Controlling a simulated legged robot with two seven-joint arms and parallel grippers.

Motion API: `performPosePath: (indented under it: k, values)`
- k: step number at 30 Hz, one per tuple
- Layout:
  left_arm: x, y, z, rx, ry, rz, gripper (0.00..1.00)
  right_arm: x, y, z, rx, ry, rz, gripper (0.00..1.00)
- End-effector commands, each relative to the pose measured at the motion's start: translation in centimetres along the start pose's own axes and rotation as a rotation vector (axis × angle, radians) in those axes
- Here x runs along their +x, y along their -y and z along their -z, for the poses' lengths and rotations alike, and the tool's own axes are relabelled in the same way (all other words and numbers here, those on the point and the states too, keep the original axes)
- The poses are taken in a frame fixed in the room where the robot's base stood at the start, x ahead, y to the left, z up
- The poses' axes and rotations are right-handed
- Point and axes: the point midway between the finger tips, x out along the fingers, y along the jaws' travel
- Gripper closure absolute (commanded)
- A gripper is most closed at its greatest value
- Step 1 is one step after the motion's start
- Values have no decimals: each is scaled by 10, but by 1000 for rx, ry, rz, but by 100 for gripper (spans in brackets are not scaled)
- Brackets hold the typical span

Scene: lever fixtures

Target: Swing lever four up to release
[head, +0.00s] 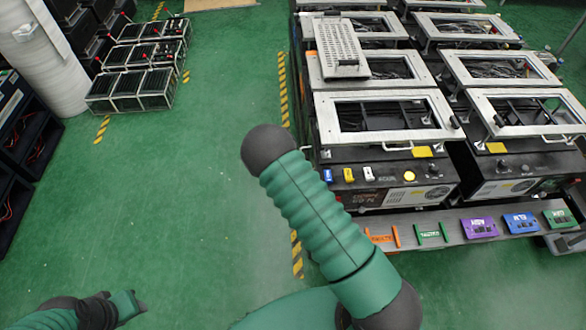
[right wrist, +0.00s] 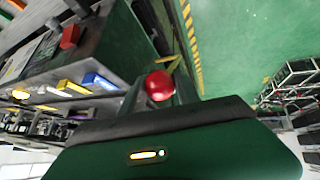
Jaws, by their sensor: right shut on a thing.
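A red ball knob (right wrist: 159,85) sits between the two fingers of my right gripper (right wrist: 160,92) in the right wrist view. The gripper is shut on this knob. The knob's shaft and any lever number are hidden, so I cannot tell its angle or which lever it is. In the head view the red knob and my right gripper do not show. My left gripper (head: 128,306) is at the lower left of the head view, above the green floor and away from the machines; its finger gap is too small to tell.
A black machine front (head: 390,193) carries blue, yellow and white tags and a round yellow button (head: 409,176). Below it, a grey shelf (head: 450,212) holds orange, green, purple and blue pieces. Black-framed racks (head: 140,85) stand at the far left. The green floor between is clear.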

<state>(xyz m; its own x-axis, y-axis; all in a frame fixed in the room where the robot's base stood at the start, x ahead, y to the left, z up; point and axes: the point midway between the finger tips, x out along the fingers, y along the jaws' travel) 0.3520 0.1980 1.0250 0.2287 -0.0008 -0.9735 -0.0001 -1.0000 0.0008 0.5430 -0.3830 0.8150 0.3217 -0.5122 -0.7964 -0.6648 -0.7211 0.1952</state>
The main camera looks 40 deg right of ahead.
Motion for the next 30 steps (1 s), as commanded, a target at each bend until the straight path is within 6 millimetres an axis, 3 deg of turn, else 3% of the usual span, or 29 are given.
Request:
performPosePath:
  k: [12, 13, 17, 26, 30]
  values:
    - [-2, 0, 0, 0, 0, 0, 64, 0, 2, 4, -2, -2, 4, 100]
    - [-2, 0, 0, 0, 0, 0, 64, 0, 2, 4, -2, -2, 4, 59]
    - [-2, 0, 0, 0, 0, 0, 64, 0, 1, 3, -2, -1, 3, 42]
    - [-2, 0, 0, 0, 0, 0, 64, -2, 0, 2, -1, 0, 2, 41]
    - [-4, 0, 1, 0, 0, 0, 64, -18, 1, 3, -2, 0, 4, 41]
